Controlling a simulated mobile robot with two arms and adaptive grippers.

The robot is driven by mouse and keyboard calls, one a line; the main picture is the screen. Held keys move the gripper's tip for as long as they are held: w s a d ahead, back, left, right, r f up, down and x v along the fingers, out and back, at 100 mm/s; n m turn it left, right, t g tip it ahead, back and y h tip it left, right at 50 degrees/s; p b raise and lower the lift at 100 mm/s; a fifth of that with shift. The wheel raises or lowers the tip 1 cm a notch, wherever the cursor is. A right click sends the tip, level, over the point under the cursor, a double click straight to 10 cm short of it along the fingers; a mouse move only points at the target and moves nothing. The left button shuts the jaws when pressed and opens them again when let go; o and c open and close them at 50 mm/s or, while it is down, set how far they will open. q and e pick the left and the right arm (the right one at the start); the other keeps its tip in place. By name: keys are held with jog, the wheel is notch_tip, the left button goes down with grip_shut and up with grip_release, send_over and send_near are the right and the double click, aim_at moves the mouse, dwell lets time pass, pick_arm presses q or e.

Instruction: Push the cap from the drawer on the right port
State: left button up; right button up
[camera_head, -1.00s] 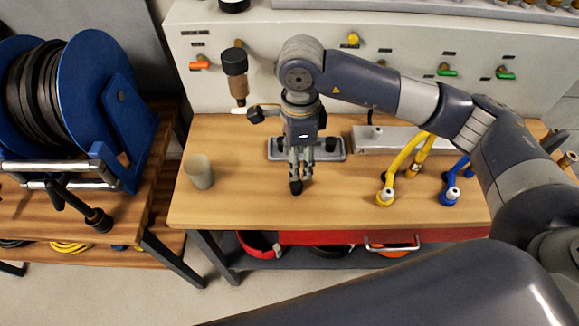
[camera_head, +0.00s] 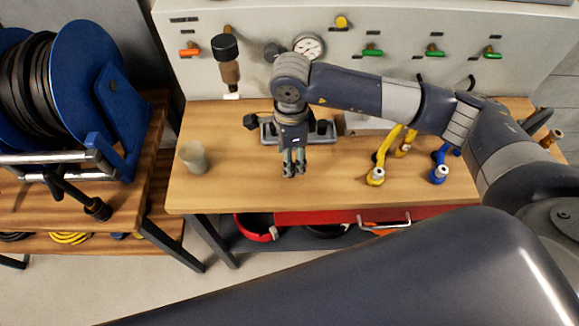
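My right gripper (camera_head: 294,172) points down over the wooden table, in front of the grey tray (camera_head: 330,137). Its two fingertips are close together, and I cannot make out whether they are shut or hold something small. A black knob-like part (camera_head: 322,127) stands on the tray's right end, and the hand covers the tray's middle. The red drawer (camera_head: 300,218) is under the table's front edge, with a metal handle (camera_head: 384,222). A port with a black and copper-brown fitting (camera_head: 228,62) is on the panel at the left. No cap can be told for sure. My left gripper is not in view.
A beige cup (camera_head: 193,157) stands at the table's left. Yellow (camera_head: 376,176) and blue (camera_head: 439,174) hose ends lie at the right. A blue hose reel (camera_head: 85,90) stands on the left bench. The table's front middle is clear.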

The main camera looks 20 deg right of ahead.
notch_tip(320, 180, down, 4)
jog(key=p, duration=0.2)
jog(key=shift+w+a+f+p, duration=0.1)
jog(key=shift+w+a+p, duration=0.05)
jog(key=shift+p, duration=0.15)
jog(key=shift+f, duration=0.5)
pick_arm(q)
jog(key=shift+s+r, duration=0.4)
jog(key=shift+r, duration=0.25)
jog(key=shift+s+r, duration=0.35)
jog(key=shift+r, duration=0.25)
pick_arm(e)
jog(key=c, duration=1)
